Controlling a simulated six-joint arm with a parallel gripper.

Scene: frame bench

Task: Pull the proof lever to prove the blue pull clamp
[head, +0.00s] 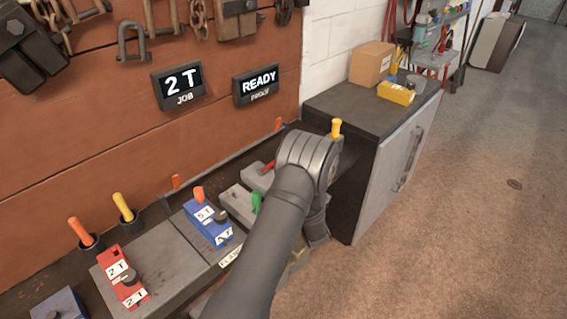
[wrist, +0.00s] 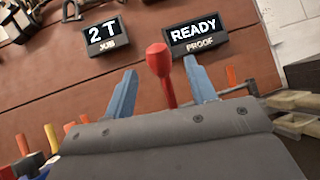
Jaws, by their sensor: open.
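A red lever (wrist: 160,62) with a rounded knob stands upright in the wrist view, in line with the gap between my fingers. I cannot tell how deep it sits between them. My gripper (wrist: 160,72) is open, with one blue finger on each side of the lever and no clear contact. In the head view my arm hides the gripper; part of a red lever (head: 268,166) shows beside the arm. A blue clamp (head: 208,222) labelled 5 T lies on the bench fixture left of my arm. A sign (head: 259,84) above reads READY, PROOF.
A red clamp (head: 122,278) labelled 2 T lies on a grey plate at left, near orange and yellow handles. Another sign (head: 180,85) reads 2 T, JOB. A grey cabinet (head: 385,165) stands at right.

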